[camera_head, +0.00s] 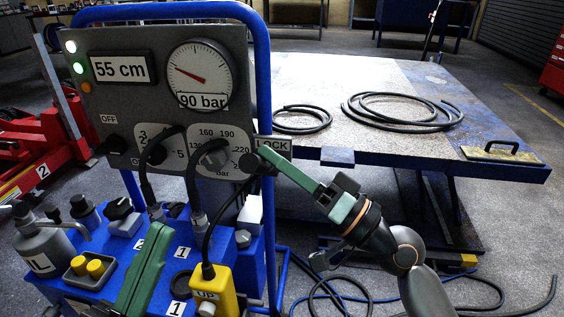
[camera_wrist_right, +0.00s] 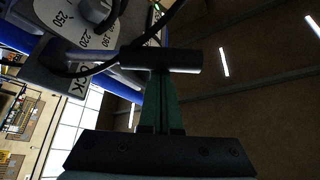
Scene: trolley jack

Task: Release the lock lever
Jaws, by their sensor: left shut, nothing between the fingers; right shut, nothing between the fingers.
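The white LOCK label (camera_head: 273,146) is on the right edge of the grey control panel (camera_head: 120,95). The lock lever (camera_wrist_right: 175,58) shows in the right wrist view as a dark, thick bar across the tips of my right gripper (camera_wrist_right: 161,76). In the head view, my right gripper (camera_head: 264,153) is shut, its green fingers pointing up-left to just below the label. It hides part of the lever there. I cannot tell whether the fingertips touch the lever. My left gripper (camera_head: 157,232) is shut and empty, low in front of the blue unit.
A yellow pendant (camera_head: 212,291) marked UP hangs by a black cable beside my left gripper. The gauge (camera_head: 199,75) reads about 90 bar and the display (camera_head: 119,69) 55 cm. A lift table (camera_head: 330,85) with coiled hoses (camera_head: 400,112) stands behind right.

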